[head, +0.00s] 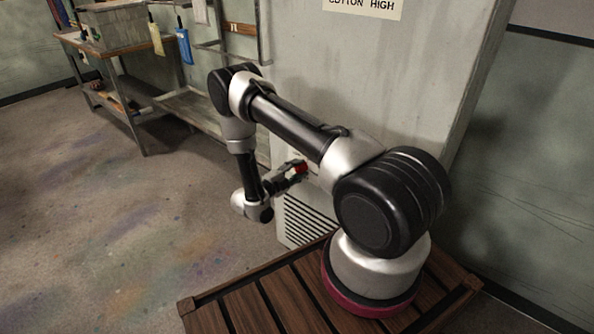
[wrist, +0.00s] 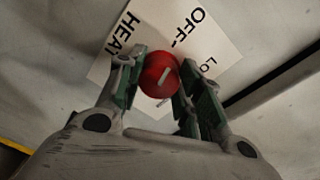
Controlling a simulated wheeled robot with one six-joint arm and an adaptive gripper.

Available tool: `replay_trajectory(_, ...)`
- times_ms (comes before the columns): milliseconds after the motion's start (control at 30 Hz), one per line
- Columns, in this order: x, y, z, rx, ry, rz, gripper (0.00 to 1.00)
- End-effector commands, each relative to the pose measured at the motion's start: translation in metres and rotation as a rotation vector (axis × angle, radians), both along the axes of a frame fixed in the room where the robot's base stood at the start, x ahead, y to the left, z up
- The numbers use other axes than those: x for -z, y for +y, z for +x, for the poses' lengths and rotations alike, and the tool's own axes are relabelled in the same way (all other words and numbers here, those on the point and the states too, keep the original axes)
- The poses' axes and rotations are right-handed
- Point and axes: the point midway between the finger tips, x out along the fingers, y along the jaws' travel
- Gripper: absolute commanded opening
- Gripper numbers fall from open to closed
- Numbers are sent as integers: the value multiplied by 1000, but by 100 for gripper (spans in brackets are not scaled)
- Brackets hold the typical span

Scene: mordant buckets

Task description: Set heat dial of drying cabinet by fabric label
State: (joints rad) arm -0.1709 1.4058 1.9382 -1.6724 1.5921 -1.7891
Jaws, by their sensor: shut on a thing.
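The drying cabinet (head: 425,75) is a tall pale grey box behind my arm. A cream label (head: 366,7) on it is cut off by the top edge; its visible line seems to read "COTTON HIGH". The round red heat dial (wrist: 160,72) sits on a white plate (wrist: 225,50) lettered "HEAT", "OFF-" and a part-hidden "LO". A white line on the dial slants up and right, roughly toward the "OFF-" side. My gripper (wrist: 157,92) is shut on the dial, a finger on each side. In the head view the dial (head: 299,169) is a small red patch at the fingertips.
A slatted wooden platform (head: 240,306) lies beneath my arm's base. A vent grille (head: 305,222) is low on the cabinet. A workbench (head: 105,48) with a grey tub and hanging coloured tags stands at the back left. The floor at left is clear.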

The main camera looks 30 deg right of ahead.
Motion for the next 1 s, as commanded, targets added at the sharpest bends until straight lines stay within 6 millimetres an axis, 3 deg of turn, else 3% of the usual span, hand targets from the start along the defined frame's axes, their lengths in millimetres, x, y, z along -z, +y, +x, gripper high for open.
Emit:
replay_trajectory(367, 0, 0, 0, 0, -92, 34, 12)
replay_trajectory(1000, -1, 0, 0, -1, -626, 229, 12)
